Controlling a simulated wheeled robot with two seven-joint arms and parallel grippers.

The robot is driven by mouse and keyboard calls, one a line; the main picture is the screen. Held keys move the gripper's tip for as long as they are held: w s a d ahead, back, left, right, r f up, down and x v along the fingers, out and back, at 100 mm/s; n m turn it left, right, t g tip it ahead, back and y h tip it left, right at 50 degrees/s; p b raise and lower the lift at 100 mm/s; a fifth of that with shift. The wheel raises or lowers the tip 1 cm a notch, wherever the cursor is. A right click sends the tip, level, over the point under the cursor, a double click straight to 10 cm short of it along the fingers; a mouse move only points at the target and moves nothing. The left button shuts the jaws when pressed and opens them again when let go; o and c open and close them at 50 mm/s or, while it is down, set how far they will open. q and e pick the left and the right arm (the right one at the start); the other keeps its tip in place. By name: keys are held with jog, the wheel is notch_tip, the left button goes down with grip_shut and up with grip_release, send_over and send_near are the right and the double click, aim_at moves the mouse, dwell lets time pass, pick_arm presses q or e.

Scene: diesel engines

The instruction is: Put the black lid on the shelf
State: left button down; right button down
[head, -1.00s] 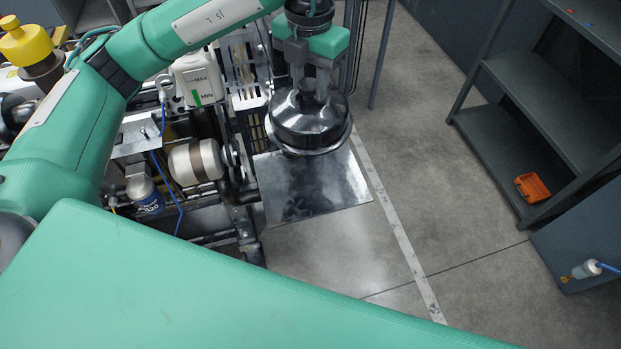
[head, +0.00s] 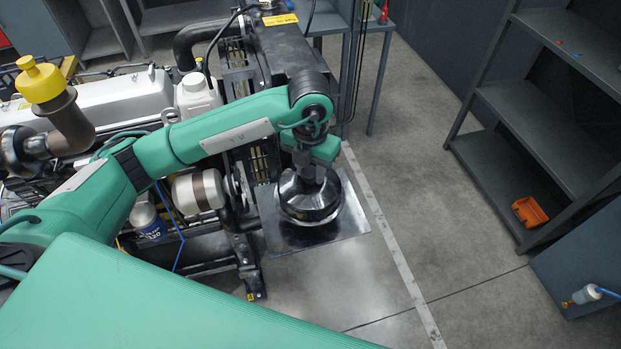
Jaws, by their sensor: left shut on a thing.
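My left gripper (head: 312,172) points down and is shut on the black lid (head: 308,204), a round, glossy, dome-shaped piece with a wide rim. The lid is over a flat grey metal plate (head: 347,217) beside the engine; I cannot tell whether it touches the plate. The gripper fingers meet at the lid's top and are partly hidden by the wrist. The dark grey shelf (head: 540,135) stands at the right with several boards. My right gripper is not in view.
The engine (head: 130,95) fills the left side, with a yellow-capped pipe (head: 65,110) and a white tank (head: 197,95). An orange bin (head: 529,212) sits on the shelf's lowest board. Clear concrete floor (head: 420,180) lies between plate and shelf.

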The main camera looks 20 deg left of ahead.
aim_at(311, 185)
pick_arm(q)
jog(key=shift+f, duration=0.65)
notch_tip(311, 185, down, 4)
jog(key=shift+f+p, duration=0.1)
jog(key=shift+p, duration=0.7)
jog(key=shift+f, duration=0.25)
jog(key=c, duration=1)
grip_release()
jog(key=shift+r, duration=0.15)
